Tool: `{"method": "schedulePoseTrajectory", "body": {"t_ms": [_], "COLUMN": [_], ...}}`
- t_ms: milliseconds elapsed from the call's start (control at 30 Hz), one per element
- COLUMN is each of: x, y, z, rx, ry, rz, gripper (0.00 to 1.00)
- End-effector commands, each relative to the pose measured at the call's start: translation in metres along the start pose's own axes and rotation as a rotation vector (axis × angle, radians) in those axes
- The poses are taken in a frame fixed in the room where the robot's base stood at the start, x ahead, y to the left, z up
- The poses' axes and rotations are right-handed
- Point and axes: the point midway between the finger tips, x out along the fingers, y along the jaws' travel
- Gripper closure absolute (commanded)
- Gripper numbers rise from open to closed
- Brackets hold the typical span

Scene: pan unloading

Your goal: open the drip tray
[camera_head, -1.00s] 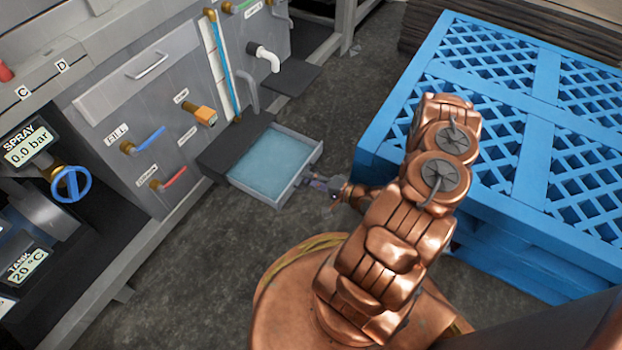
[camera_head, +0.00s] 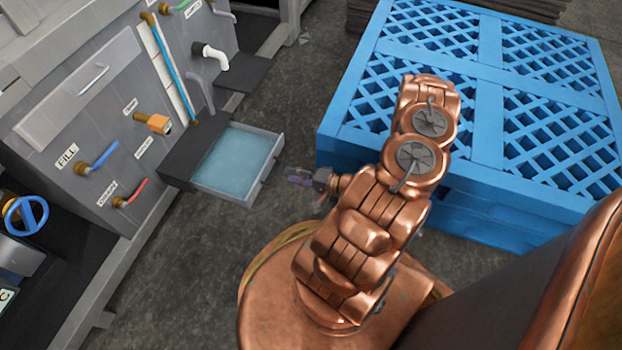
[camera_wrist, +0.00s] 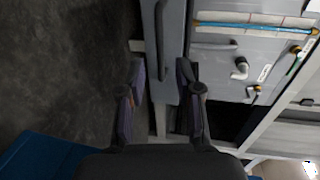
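The drip tray (camera_head: 272,160) is pulled out from under the dark block at the foot of the grey machine, and its pale blue inside shows. My gripper (camera_head: 297,175) is to the right of the tray's front, with a small strip of floor between them. In the wrist view, a grey front panel (camera_wrist: 169,75) with a dark bar handle (camera_wrist: 160,38) lies ahead; it appears to be the tray's front. The two fingers (camera_wrist: 158,95) are spread apart with nothing held between them.
The grey machine (camera_head: 110,130) with pipes, valves and a white spout (camera_head: 212,55) is on the left. Bare floor (camera_head: 200,270) lies in front of the tray.

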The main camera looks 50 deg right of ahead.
Motion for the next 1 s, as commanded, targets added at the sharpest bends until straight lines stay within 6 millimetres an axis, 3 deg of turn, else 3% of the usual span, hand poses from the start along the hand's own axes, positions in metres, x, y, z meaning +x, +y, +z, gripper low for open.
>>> {"method": "schedulePoseTrajectory", "body": {"t_ms": [500, 1000], "x": [-0.054, -0.060], "y": [0.000, 0.000], "z": [-0.001, 0.000], "rx": [0.000, 0.001], "ry": [0.002, 0.000], "rz": [-0.001, 0.000], "gripper": [0.66, 0.66]}}
